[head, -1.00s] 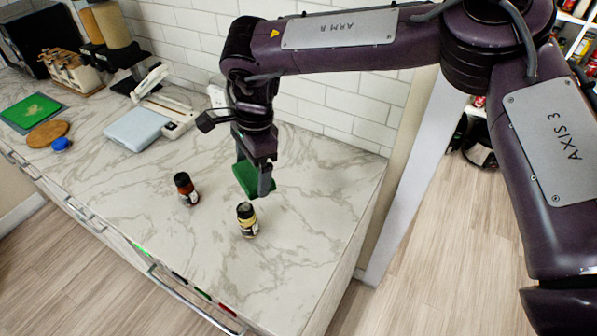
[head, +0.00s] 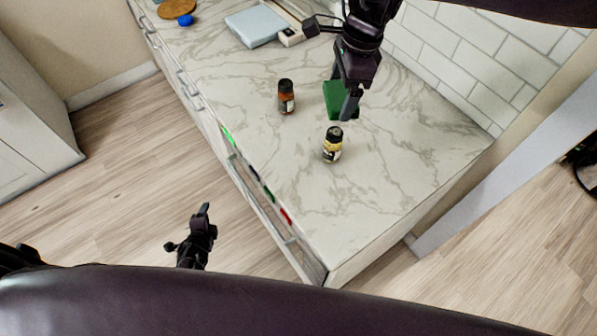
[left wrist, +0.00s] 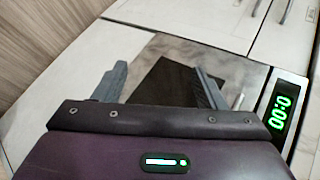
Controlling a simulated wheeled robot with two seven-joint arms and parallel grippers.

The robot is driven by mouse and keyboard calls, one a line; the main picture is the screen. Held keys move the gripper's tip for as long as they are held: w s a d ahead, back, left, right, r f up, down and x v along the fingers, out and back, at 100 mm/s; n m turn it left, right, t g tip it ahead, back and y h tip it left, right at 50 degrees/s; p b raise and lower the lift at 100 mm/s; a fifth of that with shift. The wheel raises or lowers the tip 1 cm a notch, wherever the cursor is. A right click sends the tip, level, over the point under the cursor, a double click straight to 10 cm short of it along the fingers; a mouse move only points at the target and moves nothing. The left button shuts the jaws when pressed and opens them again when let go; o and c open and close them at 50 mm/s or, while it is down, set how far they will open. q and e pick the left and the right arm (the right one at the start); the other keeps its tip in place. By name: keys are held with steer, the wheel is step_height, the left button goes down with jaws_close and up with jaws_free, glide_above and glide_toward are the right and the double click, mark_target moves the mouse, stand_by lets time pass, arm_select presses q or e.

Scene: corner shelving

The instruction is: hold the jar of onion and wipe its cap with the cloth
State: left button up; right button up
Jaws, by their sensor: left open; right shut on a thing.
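A small jar with a black cap and yellowish contents (head: 332,146) stands upright on the marble counter. A second black-capped jar, red-orange (head: 286,97), stands to its left and further back. The labels are too small to read, so I cannot tell which is onion. My right gripper (head: 346,98) is shut on the green cloth (head: 335,88), just behind the yellowish jar and apart from it. My left gripper (head: 203,213) is empty, away from both jars, left of the counter's front edge. In the left wrist view its fingers (left wrist: 164,82) are spread apart.
The marble counter (head: 400,165) is clear around the jars. A pale blue flat scale-like device (head: 256,25) and a blue lid (head: 185,20) lie further back. A tiled wall (head: 470,70) bounds the right. The left wrist view shows a green display (left wrist: 281,112) beside a dark panel.

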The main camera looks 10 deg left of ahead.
arm_select(q)
steer(key=w+d+r+m+t+h, duration=0.1)
steer(key=w+r+m+t+h, duration=0.2)
steer(key=r+m, duration=0.45)
steer(key=w+d+r+m+t, duration=0.2)
steer(key=w+r+m+t, duration=0.15)
steer(key=w+r, duration=0.45)
steer(key=w+d+r+m+t+h, duration=0.1)
steer(key=w+r+m+t+h, duration=0.15)
steer(key=r+m, duration=0.6)
steer(key=s+d+r+m+h, duration=0.2)
steer(key=d+r+m+h, duration=0.15)
steer(key=d+r, duration=0.35)
steer(key=m+g+h, duration=0.4)
steer(key=m, duration=0.1)
glide_toward(327, 150)
steer(key=shift+w+a+r, duration=0.1)
steer(key=shift+w+a, duration=0.05)
steer(key=shift+w, duration=0.15)
steer(key=shift+d+g, duration=0.3)
steer(key=x, duration=1.1)
steer(key=shift+w+d, duration=0.15)
steer(key=shift+w, duration=0.15)
steer(key=c, duration=1.1)
